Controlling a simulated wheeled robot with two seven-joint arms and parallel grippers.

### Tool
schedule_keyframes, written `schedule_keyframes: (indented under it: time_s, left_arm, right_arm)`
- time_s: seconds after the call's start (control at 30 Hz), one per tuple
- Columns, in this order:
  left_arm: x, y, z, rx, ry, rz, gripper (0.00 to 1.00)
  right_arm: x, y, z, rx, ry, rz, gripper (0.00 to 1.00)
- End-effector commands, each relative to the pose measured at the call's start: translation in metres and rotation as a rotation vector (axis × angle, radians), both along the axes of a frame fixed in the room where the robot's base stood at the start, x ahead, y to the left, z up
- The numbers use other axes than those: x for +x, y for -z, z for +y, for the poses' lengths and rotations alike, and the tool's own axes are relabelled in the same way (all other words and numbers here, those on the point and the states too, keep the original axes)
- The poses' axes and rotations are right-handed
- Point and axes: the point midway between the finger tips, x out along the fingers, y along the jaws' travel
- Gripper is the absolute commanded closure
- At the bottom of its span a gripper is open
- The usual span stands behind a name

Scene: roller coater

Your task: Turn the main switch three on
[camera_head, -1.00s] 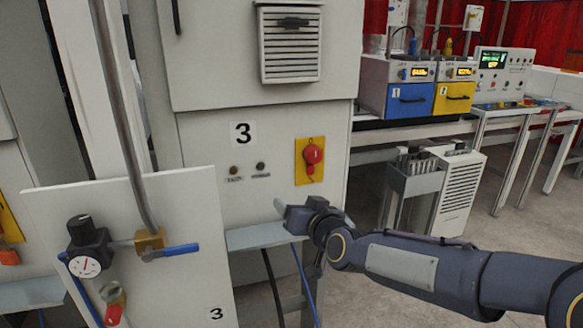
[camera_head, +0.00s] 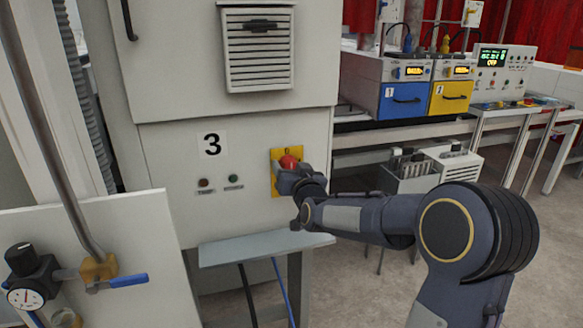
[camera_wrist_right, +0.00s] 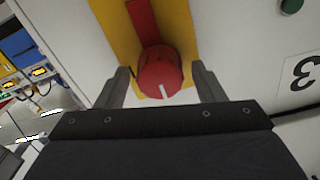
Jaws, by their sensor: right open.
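The main switch three (camera_head: 289,162) is a red rotary knob on a yellow plate (camera_head: 276,181), on the grey cabinet front right of the label 3 (camera_head: 212,145). My right gripper (camera_head: 287,176) is in front of it and hides its lower part. In the right wrist view the red knob (camera_wrist_right: 160,72) sits between the two spread fingers of my right gripper (camera_wrist_right: 165,88), with a gap on each side. A white mark shows on the knob's rim. My left gripper is not in view.
Two small lamps (camera_head: 233,178) sit below the label. A grey shelf (camera_head: 262,247) juts out under the cabinet. A panel with a gauge (camera_head: 25,298) and a blue-handled valve (camera_head: 128,281) stands at left. Blue and yellow boxes (camera_head: 406,98) stand on the bench at right.

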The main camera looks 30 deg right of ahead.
Motion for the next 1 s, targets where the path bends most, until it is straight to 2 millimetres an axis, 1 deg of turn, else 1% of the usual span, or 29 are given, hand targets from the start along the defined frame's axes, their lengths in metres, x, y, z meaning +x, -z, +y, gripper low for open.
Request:
schedule_keyframes:
  time_s: [0.1, 0.13, 0.4, 0.47, 0.63, 0.77, 0.87, 1.0]
  left_arm:
    - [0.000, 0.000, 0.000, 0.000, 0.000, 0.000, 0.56]
    - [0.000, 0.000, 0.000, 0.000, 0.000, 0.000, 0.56]
    - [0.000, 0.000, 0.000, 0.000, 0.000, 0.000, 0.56]
    - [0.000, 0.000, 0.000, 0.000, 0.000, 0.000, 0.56]
    - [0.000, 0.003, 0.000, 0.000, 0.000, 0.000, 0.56]
    - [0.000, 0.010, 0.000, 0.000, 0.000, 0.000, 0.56]
    - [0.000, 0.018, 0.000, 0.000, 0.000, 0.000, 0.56]
    - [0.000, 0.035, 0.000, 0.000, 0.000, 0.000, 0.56]
  right_arm:
    - [0.000, 0.000, 0.000, 0.000, 0.000, 0.000, 0.37]
    - [0.000, 0.000, 0.000, 0.000, 0.000, 0.000, 0.40]
    - [0.000, 0.000, 0.000, 0.000, 0.000, 0.000, 0.75]
    - [0.000, 0.000, 0.000, 0.000, 0.000, 0.000, 0.82]
    - [0.000, 0.001, 0.000, 0.008, 0.000, -0.002, 0.82]
    - [-0.001, 0.002, 0.000, 0.039, -0.001, -0.010, 0.82]
    - [0.000, 0.004, 0.000, 0.081, 0.000, -0.021, 0.82]
    - [-0.001, 0.006, -0.001, 0.173, 0.001, -0.045, 0.82]
